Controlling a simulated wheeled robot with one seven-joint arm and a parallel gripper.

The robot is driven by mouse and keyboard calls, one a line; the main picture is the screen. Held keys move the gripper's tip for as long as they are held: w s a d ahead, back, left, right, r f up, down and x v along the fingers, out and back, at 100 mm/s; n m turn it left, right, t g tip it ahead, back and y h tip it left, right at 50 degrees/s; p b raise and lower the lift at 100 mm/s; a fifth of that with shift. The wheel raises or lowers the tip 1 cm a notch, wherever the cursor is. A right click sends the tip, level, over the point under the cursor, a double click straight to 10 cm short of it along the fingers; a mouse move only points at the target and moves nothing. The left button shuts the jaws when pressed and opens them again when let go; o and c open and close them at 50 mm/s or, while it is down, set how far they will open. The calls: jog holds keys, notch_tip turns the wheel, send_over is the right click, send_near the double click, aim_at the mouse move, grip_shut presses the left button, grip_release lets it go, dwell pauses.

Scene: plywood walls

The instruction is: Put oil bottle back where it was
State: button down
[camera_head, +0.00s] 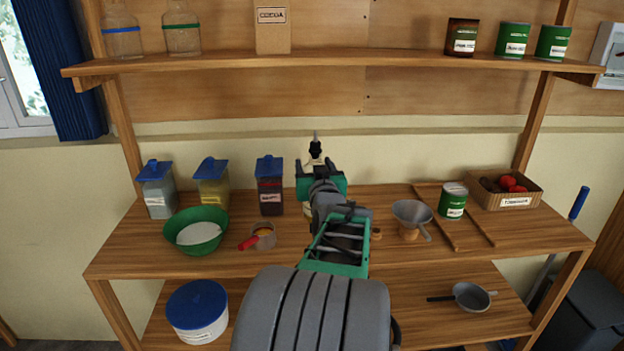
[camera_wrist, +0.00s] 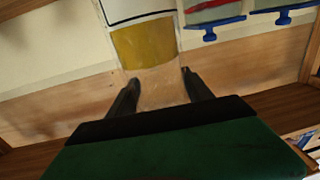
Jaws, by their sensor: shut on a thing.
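My gripper (camera_head: 315,167) is over the back middle of the worktop, seen from behind in the head view. It is shut on the oil bottle, whose dark pouring spout (camera_head: 315,149) points up beyond the fingers. In the wrist view, the clear oil bottle with a yellow band and pale label (camera_wrist: 143,43) sits between the two dark fingers (camera_wrist: 156,80). My arm hides most of the bottle in the head view. I cannot tell whether its base touches the worktop.
Blue-lidded containers (camera_head: 270,185) and a green bowl (camera_head: 196,231) stand left. A funnel (camera_head: 411,217), a green can (camera_head: 453,201) and a cardboard box (camera_head: 512,198) stand right. The upper shelf (camera_head: 350,61) has clear room between the carton (camera_head: 272,28) and brown can (camera_head: 461,37).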

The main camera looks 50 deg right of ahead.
jog(key=shift+w+d+f+b, duration=0.1)
jog(key=shift+w+d+f, duration=0.1)
jog(key=shift+f, duration=0.6)
jog(key=shift+w+d+f+b, duration=0.1)
jog(key=shift+w+f, duration=0.1)
jog(key=shift+f, duration=0.6)
jog(key=shift+w+d+f+b, duration=0.1)
jog(key=shift+w+d+f, duration=0.1)
jog(key=shift+f, duration=0.6)
jog(key=shift+c, duration=2.1)
grip_release()
jog(key=shift+a, duration=0.1)
jog(key=b+v, duration=0.1)
jog(key=v, duration=1.1)
jog(key=shift+r, duration=0.15)
